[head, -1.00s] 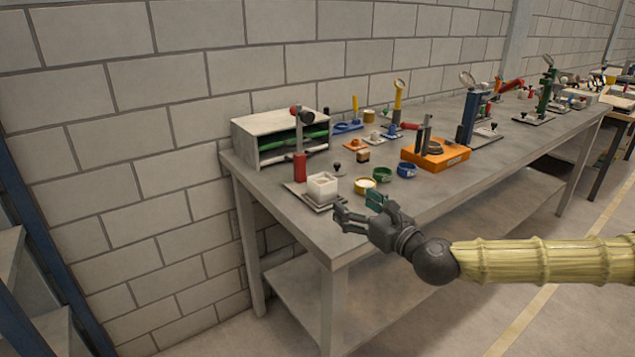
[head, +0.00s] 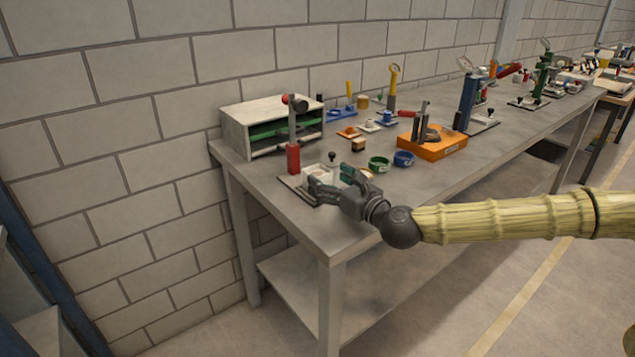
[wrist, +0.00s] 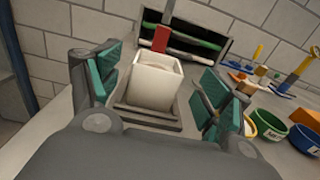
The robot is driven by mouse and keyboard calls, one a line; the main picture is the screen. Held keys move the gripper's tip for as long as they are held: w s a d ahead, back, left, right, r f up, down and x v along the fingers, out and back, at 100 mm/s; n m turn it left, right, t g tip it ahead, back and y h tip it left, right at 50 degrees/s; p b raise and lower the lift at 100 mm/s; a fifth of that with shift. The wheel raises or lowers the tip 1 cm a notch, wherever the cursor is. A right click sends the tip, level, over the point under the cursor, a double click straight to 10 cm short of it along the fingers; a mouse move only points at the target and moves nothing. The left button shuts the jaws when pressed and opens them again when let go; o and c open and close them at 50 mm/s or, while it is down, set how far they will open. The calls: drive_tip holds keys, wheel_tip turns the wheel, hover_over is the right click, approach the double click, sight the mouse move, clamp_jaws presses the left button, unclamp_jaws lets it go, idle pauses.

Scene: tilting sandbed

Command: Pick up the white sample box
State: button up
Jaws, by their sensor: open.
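The white sample box (wrist: 155,82) is an open-topped white cube with pale contents. It stands on a flat grey base plate (wrist: 150,117) near the bench's left end. In the head view the box (head: 317,171) is partly hidden behind my gripper (head: 330,183). In the wrist view my gripper (wrist: 157,90) is open, with green pads on either side of the box. The fingers appear apart from the box, with a gap on each side; the exact depth is hard to tell.
A white shelf unit (head: 235,135) stands behind. Green (head: 379,163) and blue (head: 404,158) ring dishes and an orange-based device (head: 432,144) lie to the right. The bench's front corner is clear.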

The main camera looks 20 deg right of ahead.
sight(324, 177)
drive_tip(key=shift+p+x, duration=0.45)
drive_tip(key=shift+x, duration=2.05)
drive_tip(key=shift+f, duration=0.15)
drive_tip(key=c, duration=1.3)
drive_tip(key=shift+o, duration=0.2)
drive_tip(key=shift+r, duration=0.45)
wheel_tip(324, 177, up, 3)
drive_tip(key=shift+r+p, duration=0.15)
drive_tip(key=shift+p, duration=0.45)
drive_tip(key=s+a+r+p, duration=0.1)
drive_tip(key=s+a, duration=0.2)
drive_tip(key=s, duration=0.9)
drive_tip(key=shift+s+a, duration=0.3)
drive_tip(key=shift+s, duration=0.1)
